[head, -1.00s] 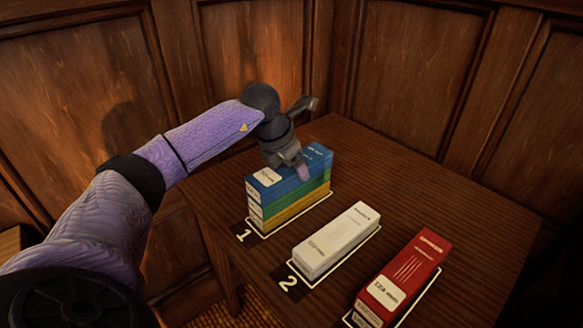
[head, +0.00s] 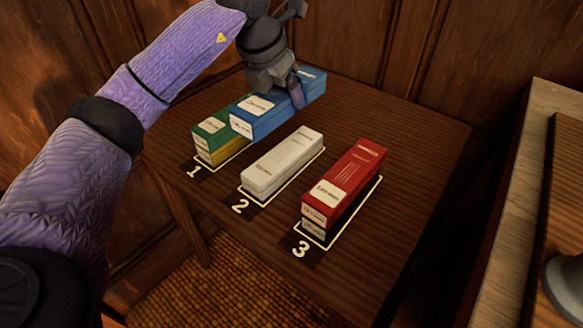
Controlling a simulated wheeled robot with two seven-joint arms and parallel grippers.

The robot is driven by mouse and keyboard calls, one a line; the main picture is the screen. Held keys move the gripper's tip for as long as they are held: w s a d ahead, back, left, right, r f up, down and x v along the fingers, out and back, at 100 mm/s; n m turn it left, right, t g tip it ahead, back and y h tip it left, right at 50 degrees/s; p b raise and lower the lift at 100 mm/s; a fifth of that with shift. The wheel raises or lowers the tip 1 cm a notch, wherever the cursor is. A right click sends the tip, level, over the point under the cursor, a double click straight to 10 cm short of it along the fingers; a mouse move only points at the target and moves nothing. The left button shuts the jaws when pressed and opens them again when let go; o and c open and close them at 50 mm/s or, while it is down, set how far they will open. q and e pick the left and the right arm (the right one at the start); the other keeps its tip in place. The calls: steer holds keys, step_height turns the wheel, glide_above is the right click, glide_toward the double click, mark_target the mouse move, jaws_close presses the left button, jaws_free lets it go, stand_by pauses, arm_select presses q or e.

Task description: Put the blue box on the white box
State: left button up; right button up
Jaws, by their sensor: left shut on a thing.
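The blue box (head: 262,117) is held in my left gripper (head: 290,92), which is shut on it from above. The blue box is lifted and hangs between the stack at spot 1 and the white box. The white box (head: 283,163) lies flat in the outlined spot 2 with nothing on its top. The blue box partly hides the green box (head: 214,130) and the yellow box (head: 231,151) under it. My right gripper does not show.
A red box (head: 343,181) lies on another box (head: 313,225) at spot 3. The wooden table (head: 404,150) is clear to the right of it. A lighter wooden surface (head: 497,235) stands at the right edge, and panelled walls stand behind.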

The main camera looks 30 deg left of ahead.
mark_target(267, 100)
arm_select(q)
steer(key=f+b, duration=0.2)
steer(key=f, duration=0.3)
steer(key=f+b, duration=0.3)
steer(key=f, duration=0.2)
steer(key=shift+d+f+b, duration=0.2)
steer(key=shift+f+b, duration=0.05)
steer(key=shift+b, duration=0.05)
steer(key=shift+r, duration=0.3)
steer(key=shift+f, duration=0.2)
steer(key=o, duration=1.3)
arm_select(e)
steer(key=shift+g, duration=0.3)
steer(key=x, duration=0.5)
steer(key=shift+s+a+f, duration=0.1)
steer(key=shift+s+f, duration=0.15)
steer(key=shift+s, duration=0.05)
arm_select(q)
steer(key=shift+r, duration=0.1)
steer(key=p+v, duration=0.6)
steer(key=v, duration=0.5)
steer(key=shift+r, duration=0.3)
steer(key=shift+s+r, duration=0.25)
steer(key=shift+r, duration=0.05)
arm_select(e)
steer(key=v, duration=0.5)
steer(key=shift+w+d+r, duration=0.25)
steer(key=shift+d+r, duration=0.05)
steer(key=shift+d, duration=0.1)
